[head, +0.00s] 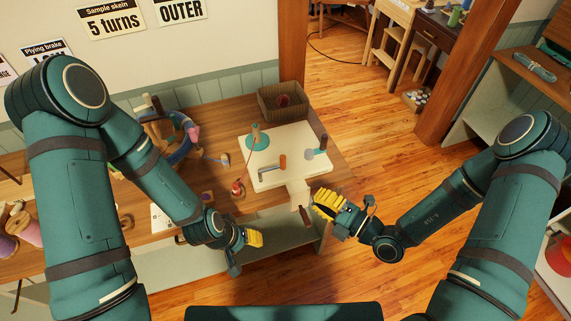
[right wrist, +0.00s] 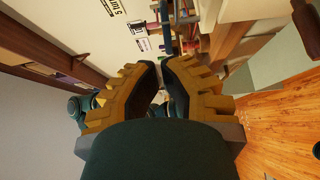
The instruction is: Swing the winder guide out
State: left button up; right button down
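The winder stands on a cream board (head: 252,179) on the wooden bench. On the board are a teal cone-shaped piece (head: 256,138), an orange-brown bent arm (head: 272,168) and a post with a grey disc (head: 311,154). I cannot tell for certain which piece is the guide. A brown handle (head: 306,216) hangs at the board's front edge. My right gripper (head: 322,204) is just right of that handle, apart from the winder pieces; its yellow fingers (right wrist: 160,62) are almost together with nothing between them. My left gripper (head: 255,238) is low before the bench front; its finger gap is hidden.
A wicker basket (head: 284,101) stands at the bench's back right corner. A small red-based item (head: 237,188) and several spools are left of the board. A wooden post (head: 466,75) and shelf stand to the right.

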aim_at(285, 157)
jog(key=w+d+b+x, duration=0.1)
jog(key=w+x, duration=0.1)
jog(key=x, duration=1.1)
jog(key=shift+d, duration=0.45)
jog(key=shift+w+d+n+g+y, duration=0.1)
jog(key=shift+w+n+g+y, duration=0.5)
jog(key=shift+n+g, duration=0.25)
jog(key=shift+w, duration=0.1)
jog(key=shift+w+p, duration=1)
jog(key=shift+w, duration=0.1)
jog(key=shift+w+a+p, duration=0.25)
jog(key=shift+w+a, duration=0.1)
jog(key=shift+w, duration=0.2)
jog(key=shift+w+a+p, duration=0.25)
jog(key=shift+w+a, duration=0.1)
jog(key=shift+w, duration=0.2)
jog(key=shift+w+a, duration=0.1)
